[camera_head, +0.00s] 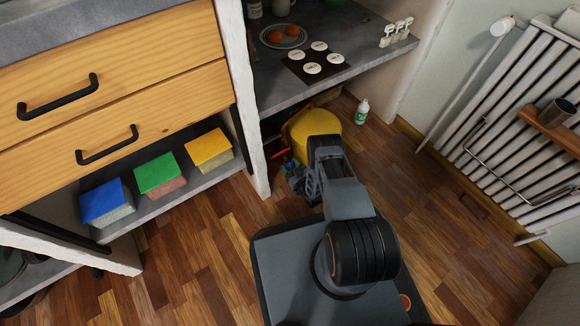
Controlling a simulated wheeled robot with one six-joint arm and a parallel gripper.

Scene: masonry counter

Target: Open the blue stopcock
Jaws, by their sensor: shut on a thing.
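The blue stopcock (291,168) shows as a small patch of blue under the counter, in front of a yellow rounded object. My gripper (297,179) reaches down to it and is shut on it. The gripper and wrist hide much of the stopcock, so its handle's angle cannot be told. A small red part (279,153), perhaps another handle, shows just up and left of it.
The yellow rounded object (315,121) stands close behind my gripper. A white wall post (248,110) is to the left, with sponges (160,177) on a low shelf beyond it. A small bottle (362,111) stands right. The wooden floor around is mostly clear.

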